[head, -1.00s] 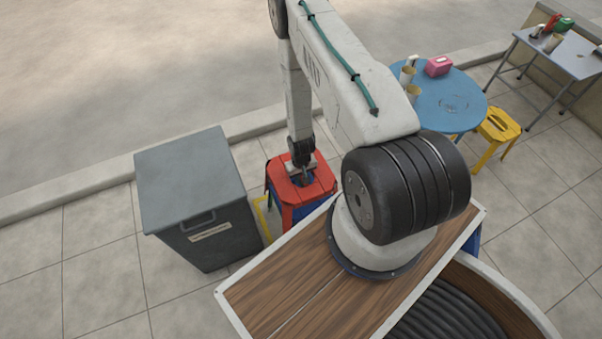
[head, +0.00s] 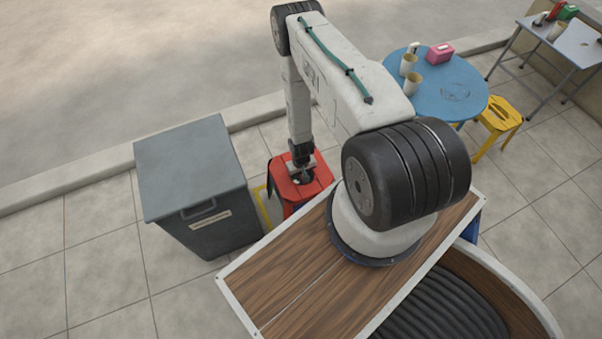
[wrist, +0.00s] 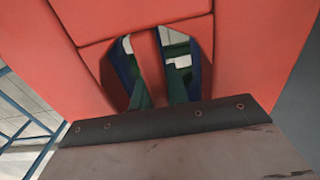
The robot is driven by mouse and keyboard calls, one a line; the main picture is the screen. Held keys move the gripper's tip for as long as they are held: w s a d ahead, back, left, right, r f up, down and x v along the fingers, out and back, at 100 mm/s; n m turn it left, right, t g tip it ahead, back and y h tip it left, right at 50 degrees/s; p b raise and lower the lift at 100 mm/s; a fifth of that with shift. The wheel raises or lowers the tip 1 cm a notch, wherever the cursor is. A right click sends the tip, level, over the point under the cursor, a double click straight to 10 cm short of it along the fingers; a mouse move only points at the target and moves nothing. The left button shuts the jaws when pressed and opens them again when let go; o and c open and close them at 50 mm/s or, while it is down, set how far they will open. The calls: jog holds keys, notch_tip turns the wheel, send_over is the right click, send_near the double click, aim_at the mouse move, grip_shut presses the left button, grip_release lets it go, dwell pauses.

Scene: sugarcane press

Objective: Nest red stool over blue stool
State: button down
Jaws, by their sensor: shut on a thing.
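The red stool (head: 318,184) stands upright between the grey bin and my wooden-topped base. My gripper (head: 302,177) points down at its seat and is shut on it at the handle slot. In the wrist view the red seat (wrist: 85,25) fills the upper part, with the dark jaw edge across it. Blue surfaces, likely the blue stool (wrist: 205,75), show through the slot, with green lower down.
The grey lidded bin (head: 195,185) stands close on the left. A yellow frame (head: 262,207) shows between bin and stool. A round blue table (head: 440,95) with cups and a pink box, and a yellow stool (head: 499,118), stand at right. Open paving lies behind.

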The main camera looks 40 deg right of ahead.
jog(key=shift+f, duration=0.5)
dwell(0.4)
jog(key=c, duration=1.3)
grip_release()
jog(key=shift+r, duration=0.1)
jog(key=shift+r, duration=0.3)
notch_tip(320, 180, up, 7)
jog(key=shift+r, duration=0.1)
jog(key=shift+r, duration=3.95)
